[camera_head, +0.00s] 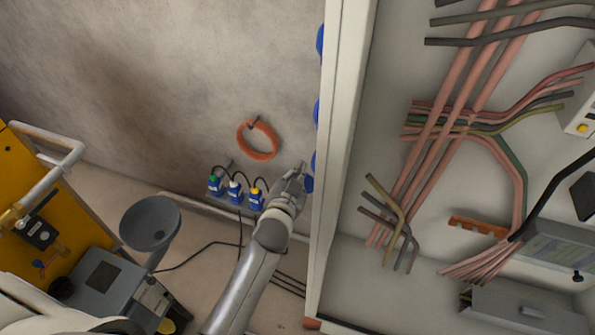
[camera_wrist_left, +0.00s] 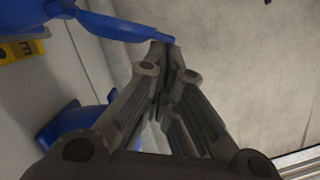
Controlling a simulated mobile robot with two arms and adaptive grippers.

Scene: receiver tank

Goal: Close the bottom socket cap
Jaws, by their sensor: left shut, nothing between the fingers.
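Blue sockets stick out in a column from the left side of the cabinet (camera_head: 343,120) in the head view. The lowest blue part (camera_head: 309,184) shows right beside my left gripper (camera_head: 301,170), partly hidden by it. In the left wrist view a blue cap (camera_wrist_left: 125,27) stands out from its socket, with its outer edge at the tips of my left gripper (camera_wrist_left: 167,50). The fingers are shut with nothing between them; I cannot tell whether they touch the cap. Another blue part (camera_wrist_left: 75,122) shows lower left, partly behind the gripper. My right gripper is not in view.
The cabinet stands open, with thick pink cables (camera_head: 455,125) inside. An orange ring (camera_head: 257,141) hangs on the wall. Several small plugs (camera_head: 235,191) hang left of my gripper. A grey funnel (camera_head: 150,224) and yellow machine (camera_head: 28,185) stand at left.

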